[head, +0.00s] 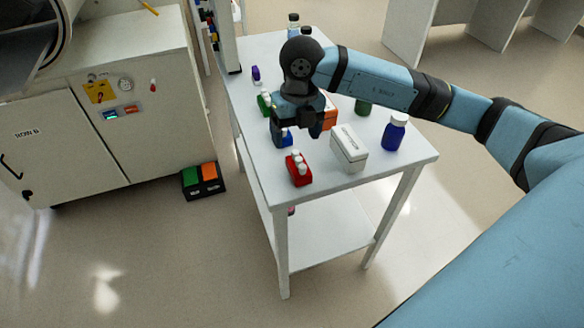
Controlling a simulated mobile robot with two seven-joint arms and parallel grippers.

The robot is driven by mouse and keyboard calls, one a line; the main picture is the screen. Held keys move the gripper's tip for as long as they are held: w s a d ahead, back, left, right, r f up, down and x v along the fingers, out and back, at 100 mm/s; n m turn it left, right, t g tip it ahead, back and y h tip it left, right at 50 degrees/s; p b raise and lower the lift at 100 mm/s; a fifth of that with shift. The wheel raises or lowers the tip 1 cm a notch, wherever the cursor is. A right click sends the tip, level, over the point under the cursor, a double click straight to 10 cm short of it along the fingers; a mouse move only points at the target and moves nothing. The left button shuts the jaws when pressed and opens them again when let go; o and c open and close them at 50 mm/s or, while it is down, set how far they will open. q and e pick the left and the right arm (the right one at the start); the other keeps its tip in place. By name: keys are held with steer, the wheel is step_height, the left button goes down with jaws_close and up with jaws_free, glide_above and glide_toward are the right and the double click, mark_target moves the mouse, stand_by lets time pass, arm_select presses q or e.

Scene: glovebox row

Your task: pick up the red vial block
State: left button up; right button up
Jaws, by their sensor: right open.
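The red vial block (300,176), with white-capped vials in it, stands on the white table (378,181) near its front left edge. My right gripper (297,138) is open and empty above the table, pointing down. In the picture it is just behind and above the red vial block, apart from it. A blue vial block (285,142) is partly hidden behind the gripper. My left gripper is not in view.
A white box (348,148) stands close to the right of the red block, and a blue bottle (394,132) beyond it. An orange box (330,113), a green block (264,101) and a purple item (256,73) stand further back. A black crate (203,181) is on the floor.

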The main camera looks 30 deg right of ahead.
mark_target(299, 158)
steer(key=shift+w+d+f+m+h, duration=0.15)
steer(key=shift+w+d+f+h, duration=0.1)
steer(key=shift+d, duration=0.2)
steer(key=shift+w+d+f+m+h, duration=0.15)
steer(key=shift+d+h, duration=0.1)
steer(key=shift+d, duration=0.15)
step_height(299, 158, down, 6)
steer(key=shift+s+f, duration=0.1)
steer(key=shift+w+d+f, duration=0.1)
steer(key=shift+w+f, duration=0.05)
steer(key=shift+f, duration=0.9)
steer(key=shift+w+f, duration=0.15)
steer(key=shift+f, duration=0.85)
steer(key=shift+w+d+f, duration=0.1)
steer(key=shift+w+f, duration=0.05)
steer(key=shift+f, duration=0.9)
steer(key=c, duration=1)
steer(key=shift+c, duration=0.7)
steer(key=shift+r, duration=0.15)
